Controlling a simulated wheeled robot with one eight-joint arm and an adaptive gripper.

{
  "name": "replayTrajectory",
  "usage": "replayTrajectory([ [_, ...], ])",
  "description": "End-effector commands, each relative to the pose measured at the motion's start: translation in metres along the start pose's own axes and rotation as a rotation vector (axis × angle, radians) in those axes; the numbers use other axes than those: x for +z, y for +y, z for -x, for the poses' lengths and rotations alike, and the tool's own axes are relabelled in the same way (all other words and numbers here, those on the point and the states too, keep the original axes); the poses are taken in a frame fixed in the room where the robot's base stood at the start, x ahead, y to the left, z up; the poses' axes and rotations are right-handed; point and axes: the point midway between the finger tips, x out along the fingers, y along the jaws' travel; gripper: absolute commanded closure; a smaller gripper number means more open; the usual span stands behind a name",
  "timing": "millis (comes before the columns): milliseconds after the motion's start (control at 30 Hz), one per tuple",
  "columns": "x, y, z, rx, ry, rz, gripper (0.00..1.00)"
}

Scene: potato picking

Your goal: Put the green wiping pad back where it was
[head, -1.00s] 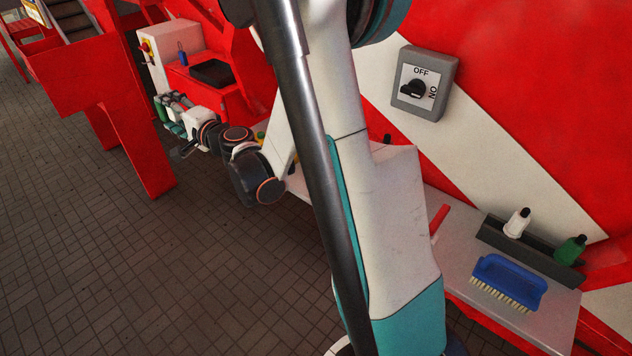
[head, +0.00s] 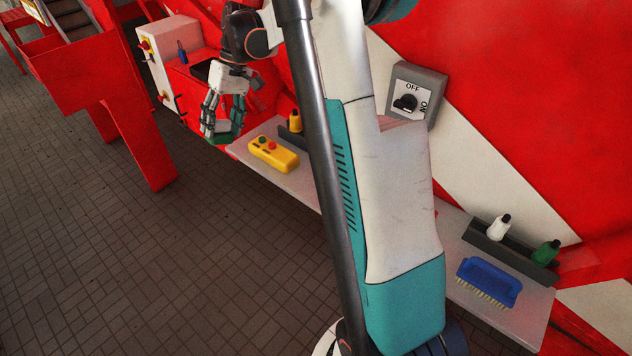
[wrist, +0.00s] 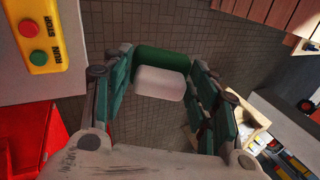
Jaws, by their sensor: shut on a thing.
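My gripper (head: 224,118) points down in the head view, near the left end of the light grey shelf (head: 312,187). It is shut on the green wiping pad, which shows in the wrist view as a green body (wrist: 165,56) with a white block-like part (wrist: 160,83) between the fingers. In the head view the pad is a small, dark green patch, mostly hidden by the fingers. In the wrist view, tiled floor shows behind the pad, so it is held in the air beside the shelf.
A yellow box (head: 273,154) with red and green buttons lies on the shelf near my gripper. A yellow bottle (head: 295,121) stands behind it. A blue brush (head: 488,280), white bottle (head: 499,228) and green bottle (head: 546,253) are at the right. An OFF/ON switch (head: 412,97) is on the wall.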

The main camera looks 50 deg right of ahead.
Motion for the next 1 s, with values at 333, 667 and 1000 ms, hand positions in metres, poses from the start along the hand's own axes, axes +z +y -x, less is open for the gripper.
replayTrajectory([
  [333, 0.133, 0.088, 0.069, 0.332, -0.035, 0.142, 0.65],
  [667, 0.186, 0.115, 0.102, 0.416, -0.022, 0.118, 0.65],
  [1000, 0.185, 0.146, 0.035, 0.417, -0.021, 0.117, 0.65],
])
